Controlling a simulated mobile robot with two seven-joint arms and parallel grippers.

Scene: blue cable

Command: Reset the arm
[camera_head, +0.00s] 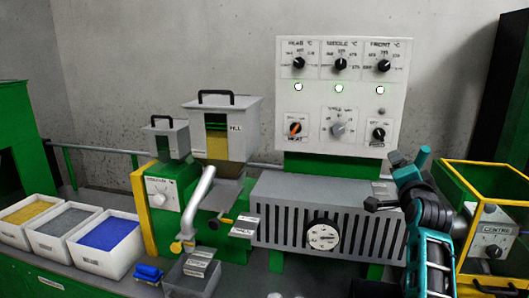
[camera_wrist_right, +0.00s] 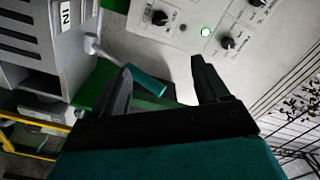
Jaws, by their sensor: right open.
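My right arm (camera_head: 435,235) comes up from the lower right in the head view, in front of the right end of the grey slotted machine housing (camera_head: 275,215). My right gripper (camera_wrist_right: 162,68) is open in the right wrist view, with its two black fingers apart and nothing held. A lever with a teal grip (camera_wrist_right: 147,83) shows beyond the fingers, its end in the gap between them as seen from this camera. I cannot tell whether it touches a finger. My left gripper is not in view.
A white control panel (camera_head: 342,80) stands behind the housing. A hopper (camera_head: 240,118) and a curved grey pipe (camera_head: 197,205) are left of it. White bins (camera_head: 105,262) with yellow, grey and blue material stand at left. A yellow-edged green frame (camera_head: 487,168) is at right, close to my arm.

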